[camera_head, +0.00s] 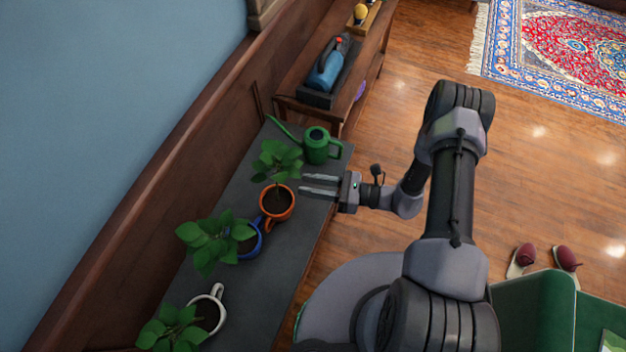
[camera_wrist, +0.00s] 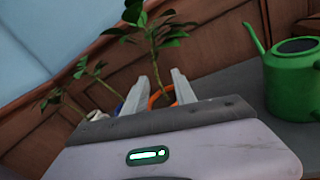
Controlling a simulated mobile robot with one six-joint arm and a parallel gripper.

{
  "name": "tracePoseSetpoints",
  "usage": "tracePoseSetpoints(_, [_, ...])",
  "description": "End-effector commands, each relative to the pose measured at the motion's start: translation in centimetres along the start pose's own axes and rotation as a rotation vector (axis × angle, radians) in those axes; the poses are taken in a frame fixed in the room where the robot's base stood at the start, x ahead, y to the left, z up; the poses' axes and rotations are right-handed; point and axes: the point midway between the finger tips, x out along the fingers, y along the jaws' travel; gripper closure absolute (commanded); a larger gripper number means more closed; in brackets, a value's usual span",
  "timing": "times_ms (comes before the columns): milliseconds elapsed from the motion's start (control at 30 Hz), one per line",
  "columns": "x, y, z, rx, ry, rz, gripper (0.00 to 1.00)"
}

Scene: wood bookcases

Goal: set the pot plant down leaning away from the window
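A plant in an orange pot (camera_head: 277,202) stands on the dark shelf top, its leaves (camera_head: 276,161) toward the watering can. A blue-potted plant (camera_head: 249,241) and a white-potted plant (camera_head: 211,309) stand nearer, their foliage hanging to the left. The frames do not tell which plant is meant. My gripper (camera_head: 303,184) is open and empty, pointing left, just right of the orange pot and apart from it. In the wrist view, the orange pot (camera_wrist: 160,98) shows beyond and between my open fingertips (camera_wrist: 163,80). No window is clearly in view.
A green watering can (camera_head: 318,145) stands behind the orange pot, close to my gripper; it also shows in the wrist view (camera_wrist: 290,80). A wooden back panel (camera_head: 165,170) bounds the shelf top (camera_head: 262,285) on the left.

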Motion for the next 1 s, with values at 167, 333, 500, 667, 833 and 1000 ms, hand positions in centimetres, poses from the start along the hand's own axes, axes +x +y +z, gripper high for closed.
tracePoseSetpoints(167, [-0.4, 0.0, 0.5, -0.012, 0.007, 0.011, 0.68])
tracePoseSetpoints(333, [-0.1, 1.9, 8.0, -0.226, 0.159, 0.191, 0.68])
tracePoseSetpoints(500, [-1.6, 7.9, 17.1, -0.604, 0.486, 0.439, 0.68])
tracePoseSetpoints(667, [-5.2, 13.8, 22.9, -1.025, 0.869, 0.561, 0.68])
tracePoseSetpoints(833, [-9.8, 17.7, 27.4, -1.454, 1.25, 0.528, 0.68])
tracePoseSetpoints(1000, [-12.2, 19.2, 30.0, -1.694, 1.454, 0.439, 0.68])
